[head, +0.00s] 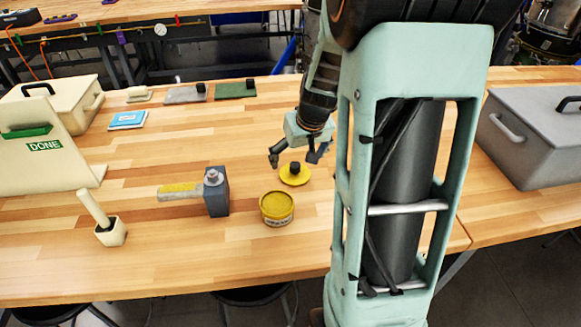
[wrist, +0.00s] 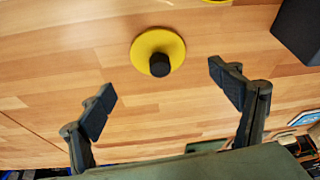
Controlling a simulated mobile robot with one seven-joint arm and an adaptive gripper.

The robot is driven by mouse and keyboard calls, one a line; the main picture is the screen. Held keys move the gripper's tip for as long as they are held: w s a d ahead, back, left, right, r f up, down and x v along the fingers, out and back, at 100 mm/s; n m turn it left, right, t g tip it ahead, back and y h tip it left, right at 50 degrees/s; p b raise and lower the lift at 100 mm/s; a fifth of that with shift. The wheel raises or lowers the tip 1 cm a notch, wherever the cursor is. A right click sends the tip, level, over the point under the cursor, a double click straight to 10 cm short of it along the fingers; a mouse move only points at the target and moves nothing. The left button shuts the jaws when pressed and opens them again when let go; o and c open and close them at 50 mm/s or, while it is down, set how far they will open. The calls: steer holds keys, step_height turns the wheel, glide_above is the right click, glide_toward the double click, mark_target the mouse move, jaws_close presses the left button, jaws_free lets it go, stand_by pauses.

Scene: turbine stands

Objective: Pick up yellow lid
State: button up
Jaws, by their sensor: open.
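The yellow lid (head: 295,179) is a round disc with a black knob, lying flat on the wooden table behind the yellow tub (head: 277,210). In the wrist view the lid (wrist: 145,44) lies ahead of the fingertips, its black knob between the lines of the two fingers. My gripper (head: 298,158) is above the table just behind the lid. It also shows in the wrist view (wrist: 165,85), with its two black-padded fingers wide apart and nothing between them. The lid is apart from both fingers.
A dark grey block (head: 217,192) with a yellow-handled tool stands left of the tub. A cream holder (head: 111,232) with a stick is at front left, by the DONE bin (head: 40,165). A grey box (head: 533,135) is at right. The table front centre is clear.

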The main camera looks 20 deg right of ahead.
mark_target(296, 165)
steer(key=shift+x, duration=3.15)
steer(key=c, duration=1.4)
steer(key=shift+o, duration=0.2)
